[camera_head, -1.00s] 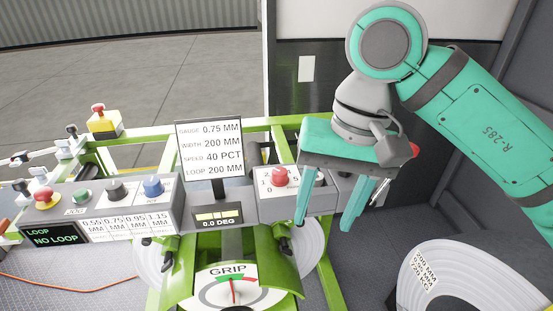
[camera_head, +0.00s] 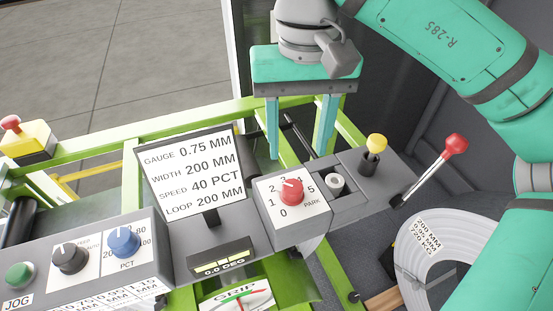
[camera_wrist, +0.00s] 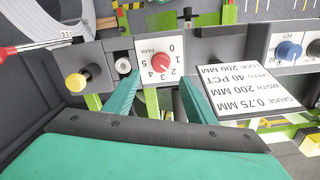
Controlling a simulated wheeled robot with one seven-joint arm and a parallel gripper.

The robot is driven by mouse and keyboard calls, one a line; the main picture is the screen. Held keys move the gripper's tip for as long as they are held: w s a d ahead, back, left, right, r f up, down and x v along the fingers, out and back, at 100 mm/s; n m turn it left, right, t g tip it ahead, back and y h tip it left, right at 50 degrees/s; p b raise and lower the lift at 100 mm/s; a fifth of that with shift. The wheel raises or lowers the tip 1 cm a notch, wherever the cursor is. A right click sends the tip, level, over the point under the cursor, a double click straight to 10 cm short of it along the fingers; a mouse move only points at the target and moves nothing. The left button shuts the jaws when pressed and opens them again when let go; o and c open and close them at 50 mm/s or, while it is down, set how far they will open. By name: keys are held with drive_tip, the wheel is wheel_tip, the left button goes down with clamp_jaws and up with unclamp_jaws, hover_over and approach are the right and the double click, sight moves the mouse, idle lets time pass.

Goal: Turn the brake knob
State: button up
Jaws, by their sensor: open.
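The red brake knob (camera_head: 291,191) sits on a white dial plate marked 0 to 5 and PARK, on a grey panel. Its pale mark seems to point to the upper left in the head view. My gripper (camera_head: 298,156) is open and empty, its two teal fingers pointing down beyond the knob in that view. In the wrist view the knob (camera_wrist: 160,63) appears between and just past the fingertips of my gripper (camera_wrist: 159,80). I see no contact with the knob; the exact gap is hard to tell.
Right of the knob are a white ring-shaped part (camera_head: 334,184), a yellow-topped knob (camera_head: 376,143) and a red-tipped lever (camera_head: 454,146). A readout sign (camera_head: 190,172) stands to the left. Blue (camera_head: 122,241) and black (camera_head: 69,257) knobs are farther left. A coil (camera_head: 425,262) lies at lower right.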

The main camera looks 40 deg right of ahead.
sight(293, 186)
drive_tip(key=f, duration=1)
drive_tip(key=shift+w+f, duration=0.2)
drive_tip(key=shift+f, duration=0.2)
drive_tip(key=c, duration=1)
